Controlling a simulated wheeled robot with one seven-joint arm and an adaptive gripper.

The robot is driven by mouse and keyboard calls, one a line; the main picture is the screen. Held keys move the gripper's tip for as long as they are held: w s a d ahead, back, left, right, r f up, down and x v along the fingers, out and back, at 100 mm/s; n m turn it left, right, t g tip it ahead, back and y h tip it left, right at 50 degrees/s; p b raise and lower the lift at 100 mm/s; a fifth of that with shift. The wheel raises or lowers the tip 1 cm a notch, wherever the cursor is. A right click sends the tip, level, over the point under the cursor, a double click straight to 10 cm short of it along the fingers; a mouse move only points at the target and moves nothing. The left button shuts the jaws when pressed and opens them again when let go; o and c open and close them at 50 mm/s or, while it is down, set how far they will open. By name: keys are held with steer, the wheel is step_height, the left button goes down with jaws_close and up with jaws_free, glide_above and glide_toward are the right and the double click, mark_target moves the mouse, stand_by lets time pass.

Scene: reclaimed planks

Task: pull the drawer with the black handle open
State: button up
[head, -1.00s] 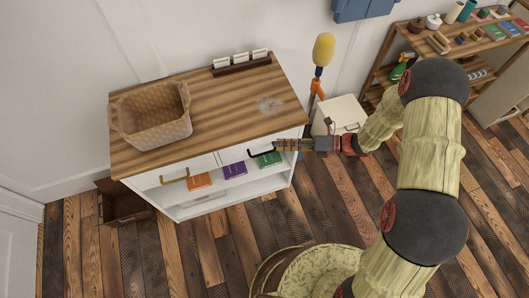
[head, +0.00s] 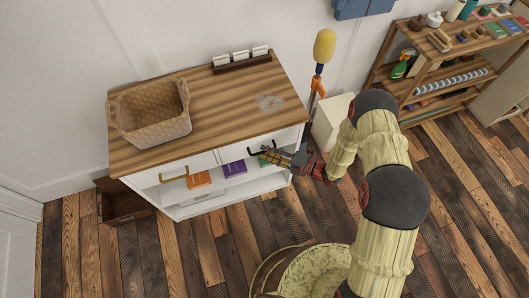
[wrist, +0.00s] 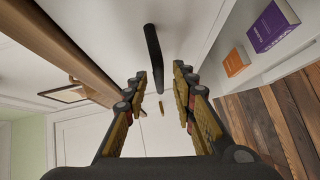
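The drawer with the black handle (head: 254,151) is the right one of two in the white cabinet, and its front looks flush and shut. In the wrist view the black handle (wrist: 153,50) stands out from the white drawer front (wrist: 192,35). My gripper (head: 268,154) is at the handle in the head view and partly covers it. In the wrist view my gripper (wrist: 159,70) is open, its two fingers apart, with one end of the handle between the fingertips. I cannot tell whether they touch it.
The left drawer has a brass handle (head: 174,175). Orange (head: 199,180) and purple (head: 234,169) boxes stand on the shelf below. A woven basket (head: 152,117) is on the wooden top (head: 222,101). A white box-like unit (head: 329,121) stands right of the cabinet. The floor in front is mostly clear.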

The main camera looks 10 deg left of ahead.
steer(key=shift+x, duration=0.75)
steer(key=c, duration=0.3)
jaws_close()
